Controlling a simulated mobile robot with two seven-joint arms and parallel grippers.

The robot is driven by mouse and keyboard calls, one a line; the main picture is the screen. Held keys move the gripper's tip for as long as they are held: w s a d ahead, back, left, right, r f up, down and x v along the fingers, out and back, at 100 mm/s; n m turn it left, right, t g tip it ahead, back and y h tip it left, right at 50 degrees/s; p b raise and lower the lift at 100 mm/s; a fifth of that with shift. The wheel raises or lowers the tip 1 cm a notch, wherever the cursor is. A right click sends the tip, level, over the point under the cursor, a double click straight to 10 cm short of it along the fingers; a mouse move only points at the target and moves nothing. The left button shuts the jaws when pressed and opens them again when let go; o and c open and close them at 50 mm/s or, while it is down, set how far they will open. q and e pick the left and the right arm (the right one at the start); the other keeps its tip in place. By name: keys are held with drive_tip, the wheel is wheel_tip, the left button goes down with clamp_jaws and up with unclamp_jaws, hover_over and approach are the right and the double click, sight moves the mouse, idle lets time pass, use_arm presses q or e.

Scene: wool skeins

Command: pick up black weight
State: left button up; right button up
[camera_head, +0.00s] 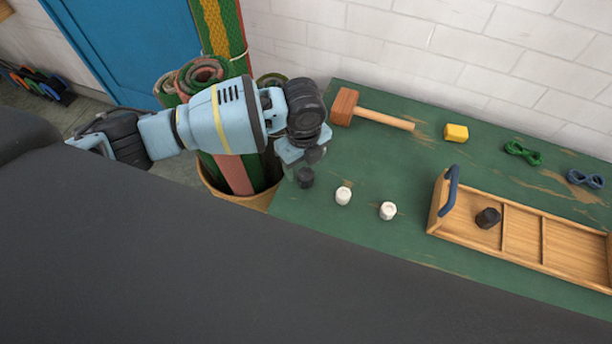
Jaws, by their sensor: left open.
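A black weight (305,178) stands on the green table near its left edge. Another black weight (488,218) sits in the left compartment of the wooden tray (522,263). My left gripper (314,157) is open, pointing down just above and close to the black weight at the table's left edge. I cannot tell whether its fingers touch that weight. My right gripper is not in view.
Two white weights (343,195) (388,211) stand right of the near black weight. Rolled mats (215,85) stand in a basket beside the table.

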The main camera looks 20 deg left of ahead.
sight(306, 174)
use_arm(q)
drive_tip(key=shift+d+f, duration=0.15)
drive_tip(key=shift+f, duration=1.15)
drive_tip(key=shift+d+f, duration=0.1)
drive_tip(key=shift+f, duration=1.2)
drive_tip(key=shift+r, duration=0.1)
drive_tip(key=c, duration=1.3)
drive_tip(key=shift+r, duration=0.45)
drive_tip(key=shift+c, duration=0.2)
wheel_tip(306, 174, up, 3)
drive_tip(key=shift+w+f, duration=0.1)
drive_tip(key=shift+f, duration=0.1)
drive_tip(key=s+a+r, duration=0.1)
drive_tip(key=s+a, duration=1)
drive_tip(key=shift+s+a+r+p, duration=0.2)
drive_tip(key=shift+s+r+p, duration=0.05)
drive_tip(key=shift+p, duration=0.1)
